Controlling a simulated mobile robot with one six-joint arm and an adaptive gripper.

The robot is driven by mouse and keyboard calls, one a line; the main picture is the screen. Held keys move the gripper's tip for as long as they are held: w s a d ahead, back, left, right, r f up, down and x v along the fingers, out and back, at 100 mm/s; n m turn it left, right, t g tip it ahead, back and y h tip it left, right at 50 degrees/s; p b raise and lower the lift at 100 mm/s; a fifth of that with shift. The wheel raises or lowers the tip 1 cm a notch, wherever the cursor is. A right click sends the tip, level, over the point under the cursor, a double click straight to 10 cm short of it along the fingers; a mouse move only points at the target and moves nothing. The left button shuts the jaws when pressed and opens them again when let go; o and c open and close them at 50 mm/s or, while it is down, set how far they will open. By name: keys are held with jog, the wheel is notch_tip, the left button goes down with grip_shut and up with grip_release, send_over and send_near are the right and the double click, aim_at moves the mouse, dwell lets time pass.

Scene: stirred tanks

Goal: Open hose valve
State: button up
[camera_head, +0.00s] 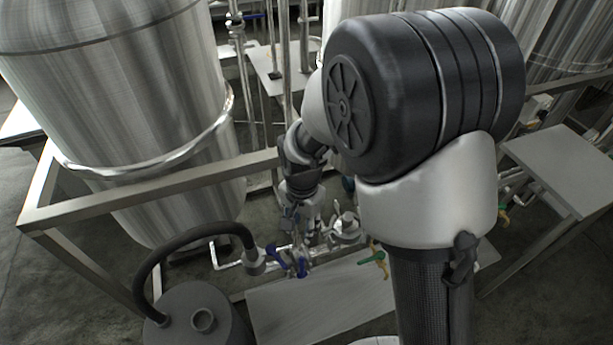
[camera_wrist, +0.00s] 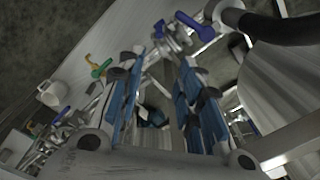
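The black hose (camera_head: 190,238) runs to a pipe fitting in the head view; it also shows at upper right in the wrist view (camera_wrist: 280,30). Beside its end is a valve with a blue handle (camera_head: 276,262), seen in the wrist view as a blue lever (camera_wrist: 196,26). My gripper (camera_head: 303,222) is above the pipework, small and partly hidden by pipes. In the wrist view my gripper (camera_wrist: 162,62) is open, nothing between its blue-padded fingers, apart from both handles.
A large steel tank (camera_head: 130,110) stands at left within a metal frame (camera_head: 150,185). A grey round vessel (camera_head: 200,320) holds the hose's other end. A green-handled valve (camera_head: 373,257) is to the right, above a flat grey plate (camera_head: 320,300). Pipes crowd the gripper.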

aim_at(302, 257)
jog(key=shift+m, duration=0.3)
notch_tip(302, 257, down, 20)
jog(key=b, duration=0.4)
jog(key=shift+a+b, duration=0.15)
jog(key=shift+b, duration=0.15)
jog(key=shift+c, duration=0.2)
grip_shut()
